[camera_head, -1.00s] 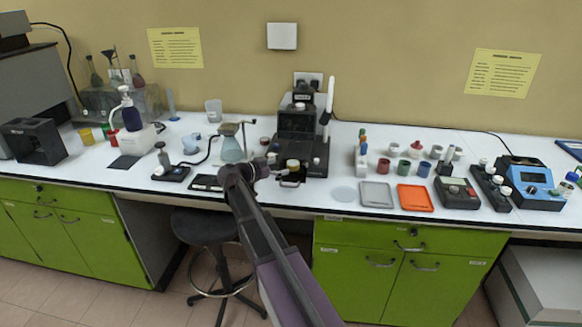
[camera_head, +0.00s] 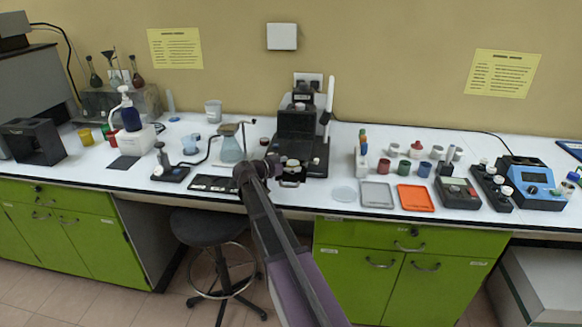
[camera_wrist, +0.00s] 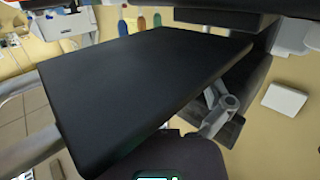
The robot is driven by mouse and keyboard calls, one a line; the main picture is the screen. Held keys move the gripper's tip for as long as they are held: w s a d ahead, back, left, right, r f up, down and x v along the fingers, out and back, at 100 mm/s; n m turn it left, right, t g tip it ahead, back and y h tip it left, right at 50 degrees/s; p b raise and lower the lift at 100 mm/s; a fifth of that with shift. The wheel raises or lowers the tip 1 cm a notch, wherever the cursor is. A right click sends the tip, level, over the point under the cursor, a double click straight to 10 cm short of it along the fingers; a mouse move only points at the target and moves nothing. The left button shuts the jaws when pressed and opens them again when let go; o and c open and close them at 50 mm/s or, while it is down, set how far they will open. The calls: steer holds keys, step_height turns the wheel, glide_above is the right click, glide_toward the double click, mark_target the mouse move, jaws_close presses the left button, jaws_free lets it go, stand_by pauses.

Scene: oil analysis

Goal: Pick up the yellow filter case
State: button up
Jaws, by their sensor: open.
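A small yellow cup (camera_head: 86,137) stands at the left of the bench in the head view, near a green cup and a red cup. It is the only clearly yellow container I see, and I cannot tell for sure that it is the filter case. My gripper (camera_head: 273,160) is in front of the black instrument at mid-bench, far to the right of the yellow cup. It is open, and its fingers are small and dark here. The wrist view shows no yellow case; a large black slab (camera_wrist: 150,85) fills most of it at close range.
The black instrument (camera_head: 297,135) stands right behind my gripper. A flask (camera_head: 231,149) on a stand is close to its left. An orange tray (camera_head: 415,197), a grey tray (camera_head: 376,194) and coloured cups are at the right. A black stool (camera_head: 205,228) stands below the bench.

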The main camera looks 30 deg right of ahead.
mark_target(291, 163)
steer(key=c, duration=0.9)
steer(key=shift+r, duration=0.2)
steer(key=shift+c, duration=0.2)
step_height(291, 163, up, 3)
steer(key=p, duration=0.3)
steer(key=s+r+p, duration=0.1)
steer(key=s+p, duration=0.1)
steer(key=s, duration=1.4)
steer(key=shift+d+r, duration=0.3)
steer(key=shift+d, duration=0.15)
